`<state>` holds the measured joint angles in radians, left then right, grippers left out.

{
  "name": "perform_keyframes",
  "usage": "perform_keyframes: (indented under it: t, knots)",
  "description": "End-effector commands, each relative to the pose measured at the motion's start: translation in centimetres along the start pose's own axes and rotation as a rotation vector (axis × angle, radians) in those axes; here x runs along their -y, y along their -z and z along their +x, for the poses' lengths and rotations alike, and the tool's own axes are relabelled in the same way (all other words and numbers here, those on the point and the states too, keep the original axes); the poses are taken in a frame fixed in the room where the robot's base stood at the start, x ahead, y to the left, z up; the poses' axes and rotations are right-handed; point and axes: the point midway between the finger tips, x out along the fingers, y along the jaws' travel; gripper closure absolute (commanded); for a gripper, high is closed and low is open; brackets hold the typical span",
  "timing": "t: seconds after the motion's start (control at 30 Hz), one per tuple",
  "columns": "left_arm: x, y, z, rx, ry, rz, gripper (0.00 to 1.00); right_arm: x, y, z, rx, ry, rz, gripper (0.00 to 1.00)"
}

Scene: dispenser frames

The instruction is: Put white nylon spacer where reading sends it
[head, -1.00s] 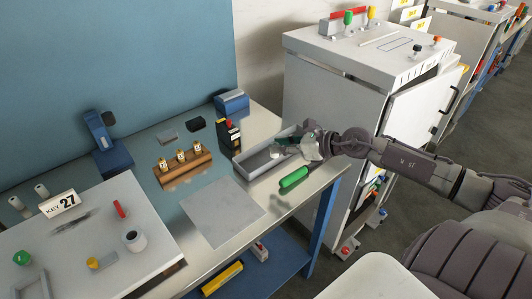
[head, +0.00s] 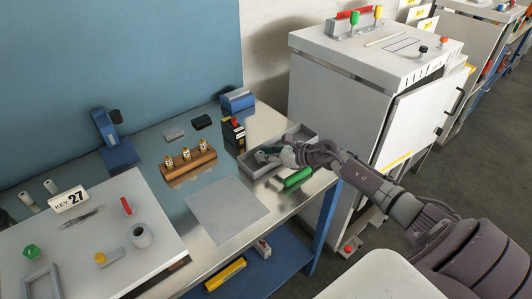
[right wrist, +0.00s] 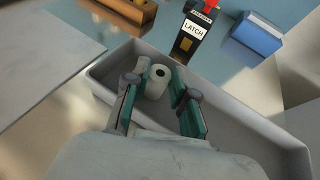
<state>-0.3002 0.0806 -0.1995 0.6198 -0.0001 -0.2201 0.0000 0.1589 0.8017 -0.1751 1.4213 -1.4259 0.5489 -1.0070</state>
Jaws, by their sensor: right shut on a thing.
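A grey tray (head: 248,167) stands near the right end of the bench. My right gripper (head: 268,154) reaches into it. In the right wrist view, its green-padded fingers (right wrist: 158,94) are shut on a white nylon spacer (right wrist: 158,78), a short cylinder with a dark hole facing up. The spacer is still inside the tray (right wrist: 240,120). A sign reading "KEY 27" (head: 69,199) stands on the white panel at left. My left gripper is out of view.
A black box labelled LATCH (right wrist: 190,38) with a red top stands just behind the tray. A wooden block (head: 188,164) holds several tagged brass pieces. A green cylinder (head: 297,179) lies before the tray. A flat grey plate (head: 228,212) is bare. A white cabinet (head: 345,95) stands at right.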

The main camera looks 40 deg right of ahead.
Motion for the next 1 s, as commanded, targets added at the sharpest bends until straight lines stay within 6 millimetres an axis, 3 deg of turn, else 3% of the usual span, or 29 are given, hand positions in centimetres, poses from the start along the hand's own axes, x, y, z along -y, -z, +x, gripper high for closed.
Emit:
perform_keyframes:
  t: [0.33,0.37,0.5,0.87,1.0]
  knots:
    - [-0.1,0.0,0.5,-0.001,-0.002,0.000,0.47,0.0,0.4,0.1,0.000,0.001,-0.001,1.00]
    - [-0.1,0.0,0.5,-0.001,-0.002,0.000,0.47,0.0,0.4,0.1,0.000,0.001,-0.001,0.73]
    - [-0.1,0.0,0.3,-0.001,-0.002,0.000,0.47,0.0,0.3,0.1,0.000,0.001,-0.001,0.50]
    - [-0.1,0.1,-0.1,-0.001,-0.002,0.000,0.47,0.0,-0.1,-0.1,0.001,0.001,-0.001,0.49]
    - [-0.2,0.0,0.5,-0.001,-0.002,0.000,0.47,0.1,0.4,-1.5,-0.004,0.002,-0.004,0.49]
